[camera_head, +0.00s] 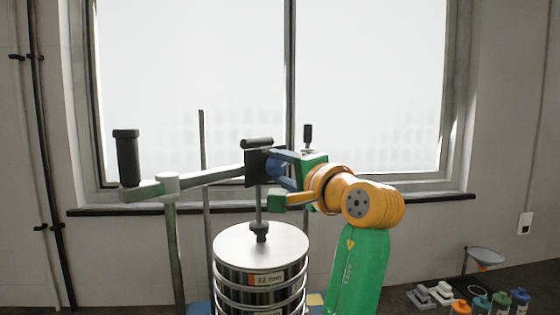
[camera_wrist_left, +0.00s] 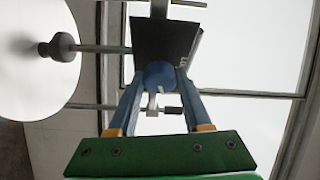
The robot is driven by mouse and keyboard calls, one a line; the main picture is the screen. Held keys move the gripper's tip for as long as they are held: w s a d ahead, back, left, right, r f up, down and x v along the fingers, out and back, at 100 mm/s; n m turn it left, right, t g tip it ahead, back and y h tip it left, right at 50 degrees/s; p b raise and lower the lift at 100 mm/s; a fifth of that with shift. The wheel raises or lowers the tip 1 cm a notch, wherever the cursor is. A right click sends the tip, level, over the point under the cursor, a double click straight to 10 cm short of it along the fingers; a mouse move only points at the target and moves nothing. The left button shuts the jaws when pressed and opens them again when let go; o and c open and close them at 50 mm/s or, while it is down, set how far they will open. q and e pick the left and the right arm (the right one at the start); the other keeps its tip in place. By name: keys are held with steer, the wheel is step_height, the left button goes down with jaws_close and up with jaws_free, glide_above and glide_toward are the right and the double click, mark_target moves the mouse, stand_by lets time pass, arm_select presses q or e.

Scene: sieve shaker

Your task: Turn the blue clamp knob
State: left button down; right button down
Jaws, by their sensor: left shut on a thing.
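The blue clamp knob (camera_wrist_left: 159,75) sits on a dark square block (camera_wrist_left: 165,40) on the shaker's crossbar. In the head view, the dark block (camera_head: 257,167) shows at the bar's right end, above the sieve stack (camera_head: 235,282), and the knob is partly hidden. My left gripper (camera_head: 278,170) reaches the knob from the right. In the left wrist view, the two blue fingers of my left gripper (camera_wrist_left: 159,80) are shut on the knob, one on each side. My right gripper is not in view.
The crossbar (camera_head: 210,176) runs left to a post (camera_head: 172,230) and a black upright handle (camera_head: 127,158). A vertical rod (camera_head: 259,205) meets the stack's round lid (camera_head: 262,243). Several small bottles (camera_head: 480,303) and a funnel (camera_head: 486,256) stand at lower right. A window is behind.

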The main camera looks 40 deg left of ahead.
mark_target(280, 169)
arm_select(q)
steer(key=shift+r+m+g+h+p, duration=0.2)
steer(key=shift+m+g+h+p, duration=0.3)
steer(key=shift+m+p, duration=0.9)
steer(key=shift+f+m, duration=0.1)
steer(key=shift+m, duration=0.2)
steer(key=shift+c, duration=1.7)
jaws_free()
steer(key=shift+d, duration=0.1)
steer(key=v, duration=0.1)
steer(key=b+v, duration=0.2)
steer(key=shift+f, duration=0.25)
steer(key=v, duration=0.1)
steer(key=b+v, duration=0.1)
steer(key=v, duration=0.2)
steer(key=shift+r, duration=0.35)
